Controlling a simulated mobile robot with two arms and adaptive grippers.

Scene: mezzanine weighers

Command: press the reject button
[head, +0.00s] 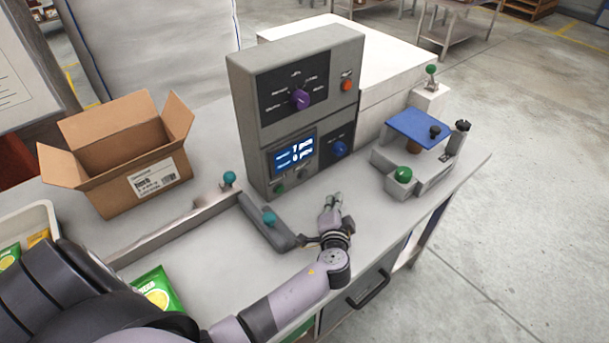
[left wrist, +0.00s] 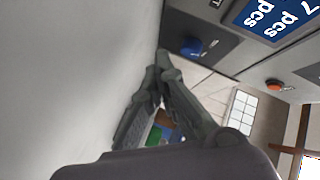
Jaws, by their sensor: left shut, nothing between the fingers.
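The grey control box (head: 295,105) stands on the bench. An orange-red button (head: 347,86) sits at its upper right; the wrist view shows it too (left wrist: 274,85). A blue knob or button (head: 340,149) is right of the lit display (head: 293,153), and also shows in the wrist view (left wrist: 192,47). Small green and grey buttons sit below the display. The labels are too small to tell which is reject. My left gripper (head: 331,203) is shut and empty, in front of and below the box, apart from the buttons. My right gripper is out of view.
A fixture with a blue plate (head: 418,127) and green knob stands at right. An open carton (head: 128,155) and a green packet (head: 157,289) are at left. Bare bench shows around my gripper.

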